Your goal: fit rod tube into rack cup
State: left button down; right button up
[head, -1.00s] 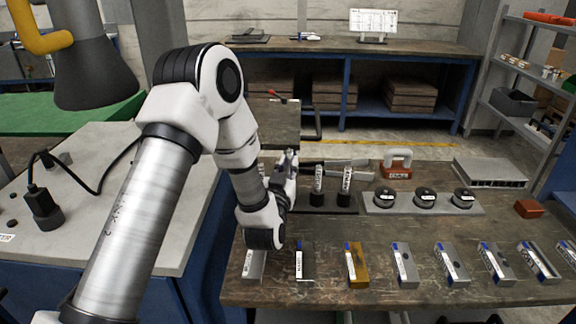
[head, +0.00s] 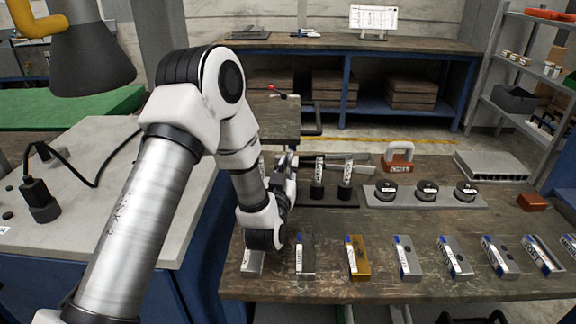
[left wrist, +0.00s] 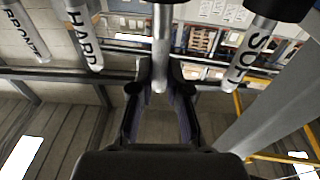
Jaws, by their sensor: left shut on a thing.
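My left gripper (head: 290,165) is over the work table, just left of the two standing tubes in the head view. It also shows in the left wrist view (left wrist: 163,75), shut on a plain silver rod tube (left wrist: 161,52). The dark rack (head: 335,200) holds labelled tubes in black cups, one left (head: 318,178) and one right (head: 345,178). The left wrist view shows tubes marked HARD (left wrist: 84,35), SOFT (left wrist: 250,55) and BRONZE (left wrist: 24,32). My right gripper is not in view.
A grey plate with three black round pieces (head: 425,202) lies right of the rack. A red-and-white handled block (head: 399,160) is behind it. A row of labelled blocks (head: 406,257) lines the front edge. A grey vented box (head: 491,166) stands at the back right.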

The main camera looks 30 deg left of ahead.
pick_arm(q)
jog(key=shift+f, duration=0.15)
jog(key=c, duration=1.1)
grip_release()
jog(key=shift+o, duration=0.2)
notch_tip(320, 180, up, 10)
jog(key=shift+f, duration=0.1)
